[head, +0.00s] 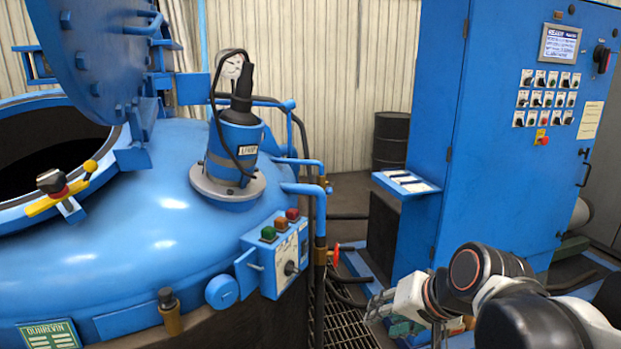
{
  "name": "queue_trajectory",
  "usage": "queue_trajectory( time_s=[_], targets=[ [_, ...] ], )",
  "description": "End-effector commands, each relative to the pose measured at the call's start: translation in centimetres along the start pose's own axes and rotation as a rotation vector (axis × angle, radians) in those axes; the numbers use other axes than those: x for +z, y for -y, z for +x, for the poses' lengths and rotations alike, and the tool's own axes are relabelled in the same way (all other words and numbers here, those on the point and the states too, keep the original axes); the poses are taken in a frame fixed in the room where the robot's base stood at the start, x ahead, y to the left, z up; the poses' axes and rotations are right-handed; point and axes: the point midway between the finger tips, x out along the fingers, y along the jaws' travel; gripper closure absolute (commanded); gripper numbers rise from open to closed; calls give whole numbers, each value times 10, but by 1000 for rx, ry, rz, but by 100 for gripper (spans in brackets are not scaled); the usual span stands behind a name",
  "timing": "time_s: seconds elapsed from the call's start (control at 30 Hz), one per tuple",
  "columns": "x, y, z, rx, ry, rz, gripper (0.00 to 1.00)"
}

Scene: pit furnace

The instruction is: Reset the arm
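My arm reaches in from the lower right of the head view. My gripper (380,306) is at its left end, low in the picture, over the floor between the furnace and the cabinet. It is small and partly hidden by the wrist, so I cannot tell whether its fingers are open or shut. I see no object held in it.
The blue pit furnace (150,235) fills the left, its lid (95,55) raised. Its button box (275,255) faces the gap. A blue control cabinet (495,150) with a side shelf (405,184) stands right. A red valve handle (336,256) and pipes are near my gripper.

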Motion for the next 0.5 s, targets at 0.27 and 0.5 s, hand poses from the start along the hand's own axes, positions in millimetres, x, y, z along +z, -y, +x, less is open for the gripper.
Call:
queue_trajectory(
  time_s=[0.27, 0.5],
  targets=[
    [47, -46, -42, 170, -55, -246, 65],
    [67, -72, -58, 262, -78, -380, 65]
  ],
)
